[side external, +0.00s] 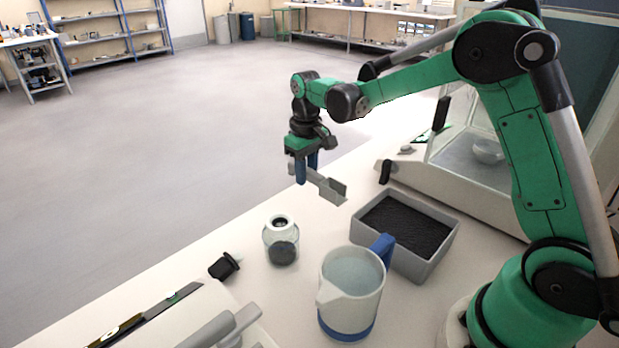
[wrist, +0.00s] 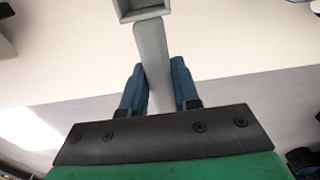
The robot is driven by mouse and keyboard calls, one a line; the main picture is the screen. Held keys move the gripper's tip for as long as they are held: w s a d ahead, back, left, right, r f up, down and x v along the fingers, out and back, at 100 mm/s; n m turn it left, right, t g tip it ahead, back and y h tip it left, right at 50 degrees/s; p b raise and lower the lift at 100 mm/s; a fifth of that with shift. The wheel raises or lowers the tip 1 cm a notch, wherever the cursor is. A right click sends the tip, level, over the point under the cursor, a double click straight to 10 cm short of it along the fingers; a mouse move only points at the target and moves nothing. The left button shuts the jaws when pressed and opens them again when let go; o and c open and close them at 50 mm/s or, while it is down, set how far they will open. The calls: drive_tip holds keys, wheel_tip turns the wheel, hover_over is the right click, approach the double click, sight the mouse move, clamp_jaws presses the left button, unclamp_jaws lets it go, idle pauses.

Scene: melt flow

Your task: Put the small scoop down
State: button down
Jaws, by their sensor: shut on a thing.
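The small grey scoop (side external: 328,187) is in my gripper (side external: 307,168), held in the air over the table's far edge, behind the glass jar. In the wrist view, the blue fingers of my gripper (wrist: 160,88) are shut on the handle of the scoop (wrist: 151,45). The scoop's square pan points away from the fingers and is cut off by the top of that view. In the side view the pan hangs to the right of the fingers and looks empty, though its inside shows only partly.
A grey tray of black granules (side external: 408,226) stands right of the scoop. A glass jar (side external: 281,241), a black stopper (side external: 223,266) and a white jug with a blue handle (side external: 350,290) stand nearer. A balance with a glass case (side external: 480,150) is behind. Bare white table lies around the jar.

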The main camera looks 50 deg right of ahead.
sight(307, 207)
drive_tip(key=shift+f, duration=3.05)
drive_tip(key=shift+f, duration=0.15)
drive_tip(key=c, duration=0.7)
unclamp_jaws()
drive_tip(key=shift+o, duration=0.2)
wheel_tip(307, 207, up, 12)
drive_tip(key=shift+r, duration=0.1)
drive_tip(key=s+a+t, duration=0.2)
drive_tip(key=s+t, duration=0.1)
drive_tip(key=s, duration=0.3)
drive_tip(key=s+a+r+t, duration=0.1)
drive_tip(key=s+a+t, duration=0.2)
drive_tip(key=s, duration=0.4)
drive_tip(key=shift+s+a+r+t, duration=0.2)
drive_tip(key=shift+s+t, duration=0.1)
drive_tip(key=shift+t, duration=0.3)
